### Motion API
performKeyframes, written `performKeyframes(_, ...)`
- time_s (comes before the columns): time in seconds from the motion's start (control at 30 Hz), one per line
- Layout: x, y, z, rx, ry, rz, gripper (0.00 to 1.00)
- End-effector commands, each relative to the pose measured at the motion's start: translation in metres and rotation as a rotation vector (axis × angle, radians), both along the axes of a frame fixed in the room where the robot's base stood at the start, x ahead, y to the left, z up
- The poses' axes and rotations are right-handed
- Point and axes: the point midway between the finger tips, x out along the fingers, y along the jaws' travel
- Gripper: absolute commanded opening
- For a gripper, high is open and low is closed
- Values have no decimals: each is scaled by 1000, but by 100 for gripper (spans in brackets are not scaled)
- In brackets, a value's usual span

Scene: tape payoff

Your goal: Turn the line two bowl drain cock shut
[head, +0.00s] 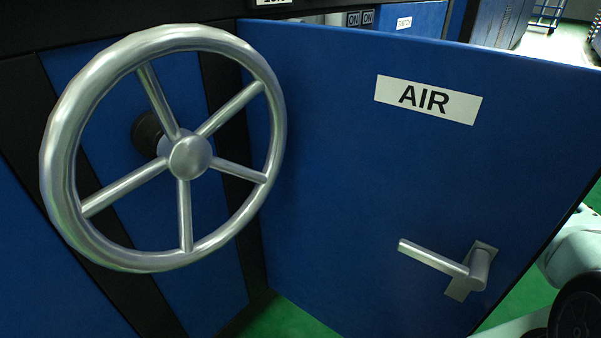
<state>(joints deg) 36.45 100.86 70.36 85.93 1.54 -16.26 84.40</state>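No bowl or drain cock that I can make out is in the head view. A blue door (345,160) marked with a white AIR label (428,99) stands at an angle to the blue cabinet front and hides what is behind it. Its silver lever handle (434,259) points left, sloping slightly down to the right toward its pivot. My gripper is not in view; only white and dark parts of my arm show at the lower right edge.
A large silver handwheel (189,158) stands out from the cabinet front on the left. Small ON labels (354,19) show above the door's top edge. Green floor (285,318) shows below the door. More blue cabinets (500,22) stand at the far right.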

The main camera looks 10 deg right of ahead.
Motion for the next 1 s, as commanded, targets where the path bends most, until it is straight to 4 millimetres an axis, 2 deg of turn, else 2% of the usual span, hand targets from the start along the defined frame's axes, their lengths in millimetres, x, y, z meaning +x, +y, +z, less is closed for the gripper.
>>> performKeyframes(0.5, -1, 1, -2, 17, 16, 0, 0)
performKeyframes(0.53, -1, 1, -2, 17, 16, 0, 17)
performKeyframes(0.6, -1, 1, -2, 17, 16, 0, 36)
performKeyframes(1.0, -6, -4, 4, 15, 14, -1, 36)
